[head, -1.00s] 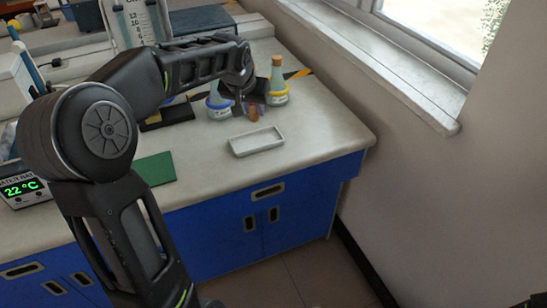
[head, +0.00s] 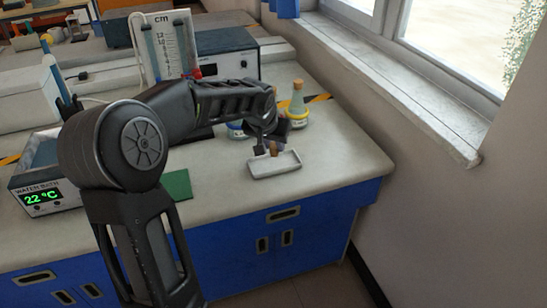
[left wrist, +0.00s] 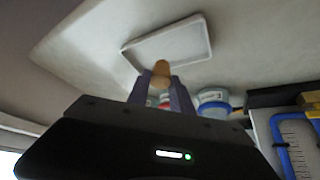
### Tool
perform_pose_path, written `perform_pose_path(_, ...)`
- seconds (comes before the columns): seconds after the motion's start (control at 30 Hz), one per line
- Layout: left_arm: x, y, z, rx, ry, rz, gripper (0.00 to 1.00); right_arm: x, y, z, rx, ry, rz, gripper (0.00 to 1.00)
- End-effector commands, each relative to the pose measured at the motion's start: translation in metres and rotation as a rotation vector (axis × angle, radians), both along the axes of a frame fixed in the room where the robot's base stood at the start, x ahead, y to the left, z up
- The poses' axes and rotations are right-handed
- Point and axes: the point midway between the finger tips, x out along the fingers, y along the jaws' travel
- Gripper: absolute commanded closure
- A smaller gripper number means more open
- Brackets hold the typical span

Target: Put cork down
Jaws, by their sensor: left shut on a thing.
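My left gripper (head: 267,150) points down just over the back part of a small white tray (head: 276,167) on the bench. It is shut on a tan cork (head: 274,148). In the left wrist view the cork (left wrist: 161,68) sits between the two fingertips (left wrist: 160,84), with the white tray (left wrist: 168,44) beyond it. I cannot tell whether the cork touches the tray. My right gripper does not show.
Another flask with a blue ring (head: 236,130) is partly hidden by my left arm. A green mat (head: 178,185) and a water bath (head: 40,190) lie to the left. The bench front right is clear.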

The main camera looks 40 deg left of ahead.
Motion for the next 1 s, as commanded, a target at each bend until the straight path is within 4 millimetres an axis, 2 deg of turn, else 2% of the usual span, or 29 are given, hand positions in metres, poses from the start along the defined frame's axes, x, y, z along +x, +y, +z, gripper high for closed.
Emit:
perform_pose_path(0.17,0.000,0.000,-0.006,-0.001,0.002,0.000,1.00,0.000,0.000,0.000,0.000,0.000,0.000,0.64)
perform_pose_path(0.47,-0.001,0.000,-0.048,-0.001,0.003,0.001,1.00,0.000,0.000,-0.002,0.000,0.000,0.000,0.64)
perform_pose_path(0.87,0.000,0.000,-0.054,0.000,0.000,0.001,1.00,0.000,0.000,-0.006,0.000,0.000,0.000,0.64)
perform_pose_path(0.9,0.000,0.000,-0.054,0.000,0.000,0.001,0.73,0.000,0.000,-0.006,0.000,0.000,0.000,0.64)
perform_pose_path(1.0,0.000,0.000,-0.053,-0.001,0.001,0.001,0.64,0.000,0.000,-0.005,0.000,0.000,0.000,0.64)
